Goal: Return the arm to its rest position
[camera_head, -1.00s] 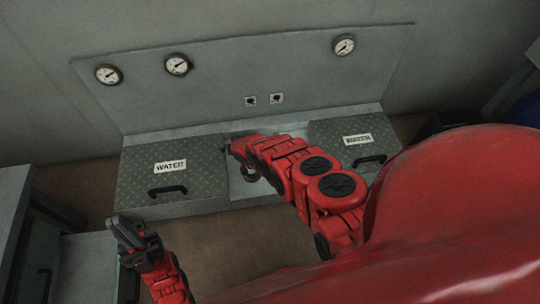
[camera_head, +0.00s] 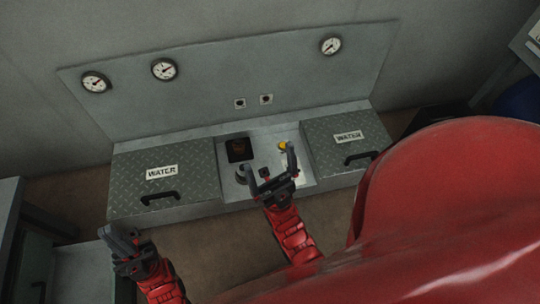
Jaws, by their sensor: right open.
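My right gripper (camera_head: 269,170) is at the middle of the view, its two dark fingers spread apart with nothing between them. It shows in front of the recessed panel between the two water boxes. My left gripper (camera_head: 124,242) is at the lower left, near the floor area in the picture. Its fingers look close together, and I cannot tell whether they are open or shut. Both arms are red.
The left water box (camera_head: 140,187) and right water box (camera_head: 325,137) flank the recess, which holds a dark square part (camera_head: 239,149) and a yellow knob (camera_head: 283,146). Gauges line the back panel (camera_head: 220,75). A grey cabinet (camera_head: 10,225) stands at the left.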

